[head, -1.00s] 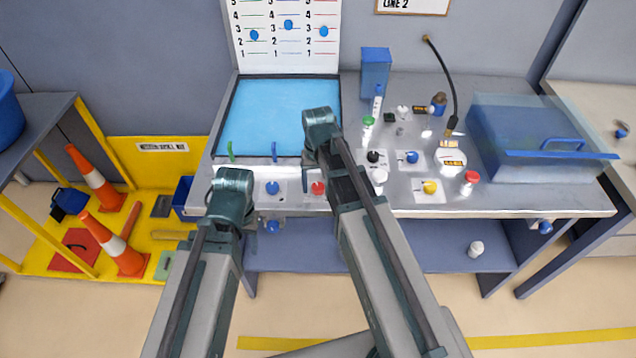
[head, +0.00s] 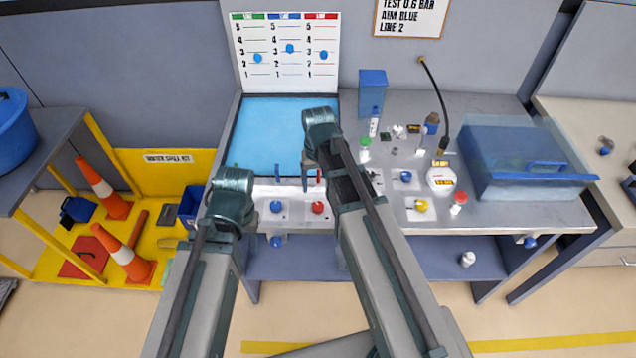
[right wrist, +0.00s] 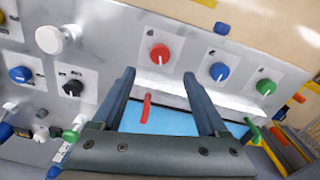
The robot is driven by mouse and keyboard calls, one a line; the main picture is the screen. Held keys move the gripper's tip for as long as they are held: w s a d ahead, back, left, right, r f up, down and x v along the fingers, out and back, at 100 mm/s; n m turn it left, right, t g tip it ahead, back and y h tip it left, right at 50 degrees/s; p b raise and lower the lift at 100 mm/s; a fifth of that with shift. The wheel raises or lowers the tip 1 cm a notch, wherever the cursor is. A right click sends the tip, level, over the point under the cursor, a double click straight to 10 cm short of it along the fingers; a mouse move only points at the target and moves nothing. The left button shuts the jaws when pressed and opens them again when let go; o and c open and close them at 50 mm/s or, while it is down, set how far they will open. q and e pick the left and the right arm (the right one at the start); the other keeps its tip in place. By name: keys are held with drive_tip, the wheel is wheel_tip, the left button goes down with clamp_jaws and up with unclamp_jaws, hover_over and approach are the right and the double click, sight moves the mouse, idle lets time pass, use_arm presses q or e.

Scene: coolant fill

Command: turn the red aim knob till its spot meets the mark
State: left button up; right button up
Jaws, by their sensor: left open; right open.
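The red knob (head: 317,207), with a white pointer line, is on the pale panel at the bench's front. It also shows in the right wrist view (right wrist: 160,53), just beyond my fingertips and roughly centred between them, not gripped. My right gripper (right wrist: 159,78) is open and empty; in the head view (head: 313,172) it is above the knob and partly hidden by its arm. On the chart (head: 284,85), a blue spot (head: 323,55) is in the red column near line 3. My left gripper (head: 228,205) is left of the blue knob, its fingers mostly hidden.
A blue knob (right wrist: 219,72) and a green knob (right wrist: 265,87) are beside the red one. A red lever (right wrist: 146,106) stands between my right fingers in the picture. A sign (head: 411,17) reads "TEST 0.6 BAR AIM BLUE LINE 2". Bottles and a clear-lidded blue box (head: 525,165) occupy the bench's right.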

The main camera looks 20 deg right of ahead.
use_arm(q)
wheel_tip(320, 180, up, 4)
drive_tip(key=p, duration=0.3)
drive_tip(key=shift+r, duration=0.2)
use_arm(e)
wheel_tip(320, 180, up, 4)
drive_tip(key=shift+r, duration=0.2)
use_arm(q)
wheel_tip(320, 180, down, 6)
drive_tip(key=b, duration=0.5)
drive_tip(key=shift+r+b, duration=0.1)
drive_tip(key=shift+b, duration=0.2)
use_arm(e)
drive_tip(key=s+a+f+n, duration=0.2)
drive_tip(key=s+a, duration=0.3)
drive_tip(key=s, duration=0.2)
drive_tip(key=s+a+f+n+h, duration=0.1)
drive_tip(key=s+a+f+n, duration=0.1)
drive_tip(key=s+a, duration=0.3)
drive_tip(key=shift+s+a+f+n, duration=0.2)
drive_tip(key=shift+s+f+n, duration=0.2)
drive_tip(key=shift+s+f, duration=0.6)
